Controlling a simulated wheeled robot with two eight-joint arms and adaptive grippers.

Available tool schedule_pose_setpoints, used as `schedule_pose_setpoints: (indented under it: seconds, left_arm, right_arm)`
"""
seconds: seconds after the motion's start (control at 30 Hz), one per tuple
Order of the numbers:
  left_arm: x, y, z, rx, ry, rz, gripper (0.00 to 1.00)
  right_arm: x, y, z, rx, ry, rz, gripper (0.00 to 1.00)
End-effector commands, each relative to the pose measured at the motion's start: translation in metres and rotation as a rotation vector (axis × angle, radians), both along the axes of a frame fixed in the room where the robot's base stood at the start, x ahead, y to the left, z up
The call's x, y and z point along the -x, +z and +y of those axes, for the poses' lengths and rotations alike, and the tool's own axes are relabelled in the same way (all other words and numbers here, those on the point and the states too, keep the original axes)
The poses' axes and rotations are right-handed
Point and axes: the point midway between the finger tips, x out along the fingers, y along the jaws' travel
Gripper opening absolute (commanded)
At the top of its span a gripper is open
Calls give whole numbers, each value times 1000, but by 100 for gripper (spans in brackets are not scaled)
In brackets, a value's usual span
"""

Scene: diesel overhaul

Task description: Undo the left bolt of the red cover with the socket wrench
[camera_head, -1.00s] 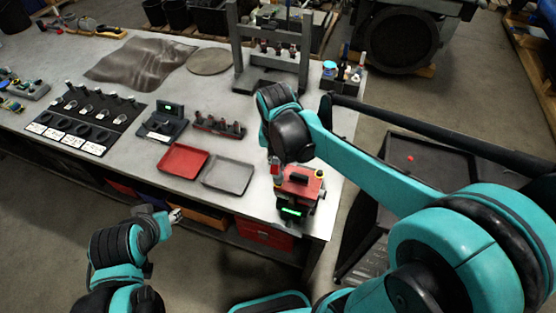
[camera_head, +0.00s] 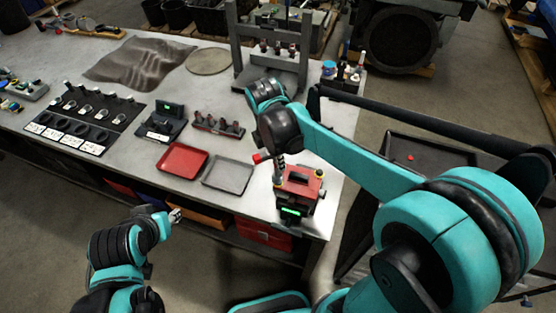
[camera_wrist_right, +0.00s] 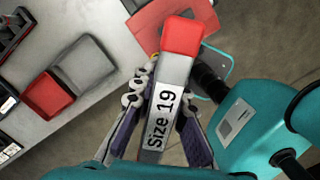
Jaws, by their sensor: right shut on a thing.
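The red cover (camera_head: 302,180) tops a dark box with a green-lit display, near the bench's front right corner. My right gripper (camera_head: 278,166) is just above the cover's left side. It is shut on the socket wrench (camera_wrist_right: 177,75), a grey tool with a red end and a "Size 19" label. The wrench's red end (camera_head: 258,158) points left in the head view. In the wrist view, part of the red cover shows behind the wrench. The left bolt and the socket's contact with it are hidden. My left gripper (camera_head: 174,215) is off the bench's front edge, its fingers too small to read.
A red tray (camera_head: 182,161) and a grey tray (camera_head: 228,176) lie left of the box. A rack of dark sockets (camera_head: 218,126) and a grey press frame (camera_head: 270,75) stand behind. The bench's right edge is close to the box.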

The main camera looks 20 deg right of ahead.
Motion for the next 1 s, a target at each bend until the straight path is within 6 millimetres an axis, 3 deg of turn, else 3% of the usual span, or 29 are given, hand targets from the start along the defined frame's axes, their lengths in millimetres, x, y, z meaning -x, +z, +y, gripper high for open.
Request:
schedule_pose_setpoints:
  seconds: [1.0]
  left_arm:
    - [0, -4, 0, 0, 0, 0, 38]
  right_arm:
    - [4, 0, -1, 1, -1068, -1, 0]
